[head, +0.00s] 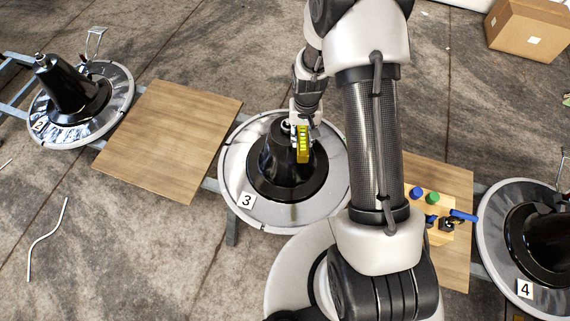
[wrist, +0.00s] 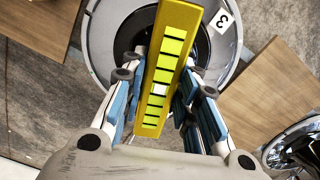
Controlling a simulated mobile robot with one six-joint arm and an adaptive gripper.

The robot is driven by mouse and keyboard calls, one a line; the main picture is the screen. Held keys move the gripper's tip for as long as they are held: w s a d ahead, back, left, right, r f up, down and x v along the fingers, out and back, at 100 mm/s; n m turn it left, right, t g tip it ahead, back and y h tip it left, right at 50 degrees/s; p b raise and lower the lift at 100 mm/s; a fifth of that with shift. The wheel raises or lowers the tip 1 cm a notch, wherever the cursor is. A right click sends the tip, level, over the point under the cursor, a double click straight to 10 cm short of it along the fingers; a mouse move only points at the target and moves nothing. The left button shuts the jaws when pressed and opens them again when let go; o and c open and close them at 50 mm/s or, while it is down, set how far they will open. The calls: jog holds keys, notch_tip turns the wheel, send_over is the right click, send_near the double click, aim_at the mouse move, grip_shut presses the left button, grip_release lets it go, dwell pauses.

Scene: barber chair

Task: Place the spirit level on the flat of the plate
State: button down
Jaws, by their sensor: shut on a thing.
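The spirit level (head: 303,146) is a yellow bar with bright green vials. My gripper (head: 302,125) is shut on it, and it also shows between the fingers in the wrist view (wrist: 168,70). The level is over the round metal plate (head: 231,183) labelled 3, in front of the black cone at its centre. The plate also shows behind the level in the wrist view (wrist: 100,42). I cannot tell whether the level touches the cone or plate. My arm hides part of the plate's right side.
A bare wooden board (head: 170,138) lies left of plate 3. Another board (head: 440,177) at right holds blue and green items and tools. Plate 2 (head: 119,92) is at far left and plate 4 (head: 490,230) at far right. A cardboard box (head: 528,28) stands at upper right.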

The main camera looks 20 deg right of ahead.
jog(key=s+d+f+m+b, duration=0.1)
jog(key=s+d+f+m, duration=0.15)
jog(key=f, duration=0.85)
jog(key=s+d+f+m+b, duration=0.1)
jog(key=s+d+f, duration=0.15)
jog(key=f, duration=0.85)
jog(key=b, duration=0.6)
send_over(310, 196)
notch_tip(310, 196, down, 15)
jog(key=shift+r, duration=0.2)
jog(key=shift+f+b, duration=0.65)
jog(key=shift+f, duration=1.7)
jog(key=shift+f, duration=0.15)
jog(key=c, duration=1.2)
grip_release()
jog(key=shift+c, duration=0.2)
